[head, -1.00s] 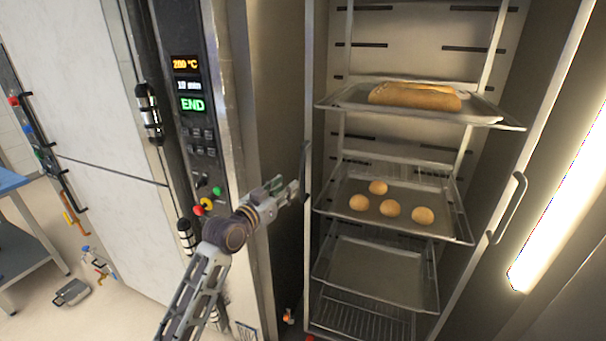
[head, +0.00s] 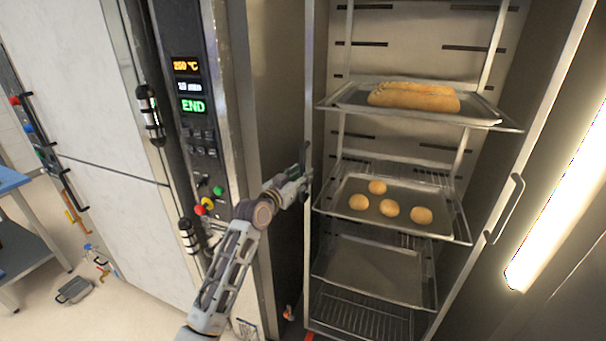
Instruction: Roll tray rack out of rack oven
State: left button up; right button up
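The tray rack (head: 307,250) stands upright inside the open rack oven. It carries a tray with a loaf (head: 413,96), a tray with several round buns (head: 390,211) and an empty-looking tray (head: 372,271) below. A dark upright handle sits on each front post; the right handle (head: 508,208) is clear. My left gripper (head: 303,180) is at the left handle (head: 305,156) and covers part of it. Whether its fingers are open or shut on the handle cannot be made out. My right gripper is not in view.
The oven's control panel (head: 190,110) reads END, with coloured buttons below. A bright light strip (head: 555,205) runs along the right side. A blue-topped table (head: 12,180) stands at the far left. A grey object (head: 75,290) lies on the floor.

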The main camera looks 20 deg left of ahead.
pick_arm(q)
jog(key=shift+w+d, duration=0.15)
jog(key=shift+w, duration=0.55)
grip_shut()
